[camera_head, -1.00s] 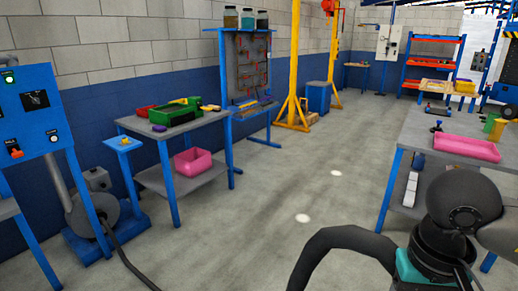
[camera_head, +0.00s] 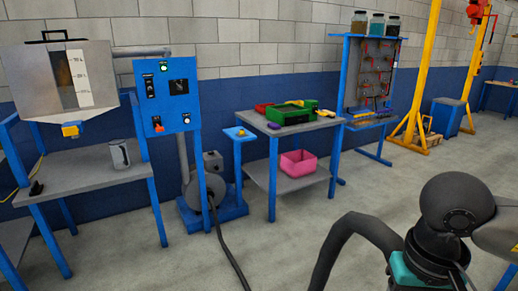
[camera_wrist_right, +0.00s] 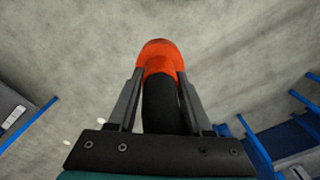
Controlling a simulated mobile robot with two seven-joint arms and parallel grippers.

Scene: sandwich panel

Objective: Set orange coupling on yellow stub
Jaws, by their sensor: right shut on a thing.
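The orange coupling (camera_wrist_right: 160,58) sits on the end of a black hose (camera_wrist_right: 160,103) in the right wrist view. My right gripper (camera_wrist_right: 159,76) is shut on it, one finger on each side, held above the floor. A small yellow piece (camera_head: 241,133) stands on a little blue stand (camera_head: 238,138) left of the workbench. I cannot tell which is the yellow stub. Both are well away from my right arm. My left gripper is not in view.
A blue control panel (camera_head: 168,105) stands above a grey blower (camera_head: 197,192), with a dark hose (camera_head: 232,262) along the floor. The workbench (camera_head: 318,124) carries a green tray (camera_head: 290,113), with a pink bin (camera_head: 303,163) below. Bare floor lies in front.

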